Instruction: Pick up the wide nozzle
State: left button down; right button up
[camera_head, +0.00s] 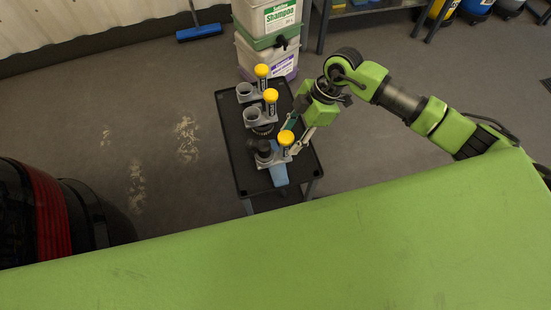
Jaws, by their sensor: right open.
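A dark cart (242,176) stands near the middle of the head view. Grey holders with yellow-topped pieces (262,71) (270,95) (286,138) stand in a row along it. The nearest holder carries a dark round piece (263,149), which may be the wide nozzle; it is too small to be sure. My right gripper (295,136) reaches down at the cart's right side, beside the nearest yellow top. It is open, its fingers partly hidden among the holders, and I see nothing held between them. My left gripper is out of view.
A blue piece (279,174) lies at the cart's near end. Stacked shampoo containers (272,45) stand just behind the cart. A blue broom (199,32) lies by the wall. A dark car part (45,215) is at left. Floor left of the cart is clear.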

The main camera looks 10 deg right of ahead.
aim_at(280, 153)
jog(key=x, duration=0.4)
jog(key=shift+s+a+f, duration=0.1)
jog(key=shift+a+f, duration=0.05)
jog(key=shift+a, duration=0.2)
grip_shut()
jog(key=shift+r, duration=0.2)
jog(key=shift+r+p, duration=0.45)
jog(key=shift+p, duration=0.35)
notch_tip(280, 153, up, 3)
jog(key=p, duration=0.3)
jog(key=s+d+r+p, duration=0.3)
jog(key=s+p, duration=0.3)
jog(key=p, duration=0.2)
jog(key=s+d+r+p, duration=0.2)
jog(key=s+r+p, duration=0.4)
jog(key=p, duration=0.3)
jog(key=shift+s+d+p, duration=0.3)
jog(key=shift+s+d, duration=0.05)
jog(key=shift+d, duration=0.05)
